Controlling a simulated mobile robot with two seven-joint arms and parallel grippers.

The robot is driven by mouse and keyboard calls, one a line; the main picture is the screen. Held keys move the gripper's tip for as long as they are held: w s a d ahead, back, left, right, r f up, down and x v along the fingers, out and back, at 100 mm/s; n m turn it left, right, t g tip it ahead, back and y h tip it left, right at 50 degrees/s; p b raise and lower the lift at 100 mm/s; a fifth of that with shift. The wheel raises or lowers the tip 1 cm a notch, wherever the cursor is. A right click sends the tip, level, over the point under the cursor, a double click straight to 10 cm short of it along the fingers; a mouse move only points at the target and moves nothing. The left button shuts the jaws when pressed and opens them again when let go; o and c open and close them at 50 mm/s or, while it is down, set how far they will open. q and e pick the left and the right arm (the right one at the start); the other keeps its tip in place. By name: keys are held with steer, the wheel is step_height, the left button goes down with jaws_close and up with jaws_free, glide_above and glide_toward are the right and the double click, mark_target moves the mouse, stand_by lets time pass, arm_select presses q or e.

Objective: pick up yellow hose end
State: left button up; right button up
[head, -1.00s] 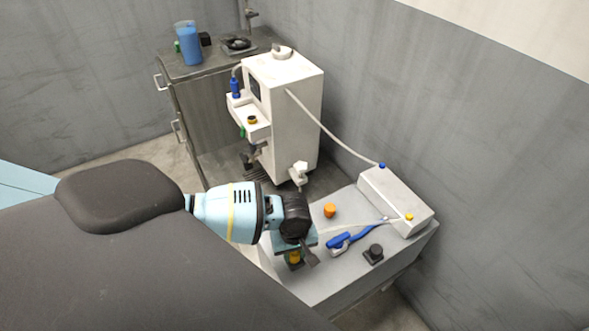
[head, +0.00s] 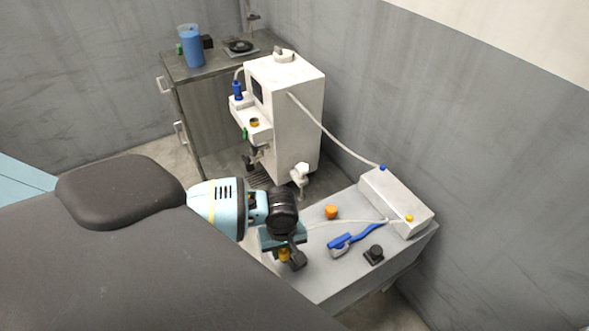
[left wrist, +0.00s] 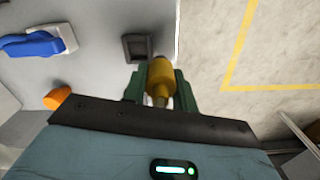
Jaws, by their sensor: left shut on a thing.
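The yellow hose end (left wrist: 159,76) is held between the green fingers of my left gripper (left wrist: 160,84) in the left wrist view. In the head view the yellow hose end (head: 284,255) shows below my left gripper (head: 283,262), at the left edge of the grey bench (head: 325,280). A pale hose (head: 350,224) runs from near the gripper to a yellow fitting (head: 409,217) on a white box. My gripper partly hides where the hose meets the held end. My right gripper is out of view.
The bench holds an orange knob (head: 331,212), a blue-handled tool (head: 352,239), a black square piece (head: 374,255) and the white box (head: 396,200). A white machine (head: 295,115) stands behind. A dark cabinet (head: 212,110) carries a blue cup (head: 192,46).

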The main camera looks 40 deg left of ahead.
arm_select(q)
steer(key=s+a+r, duration=0.1)
steer(key=s+a, duration=0.6)
steer(key=s, duration=0.3)
steer(key=shift+a+r+p, duration=0.15)
steer(key=shift+a+p, duration=0.15)
steer(key=shift+a, duration=0.05)
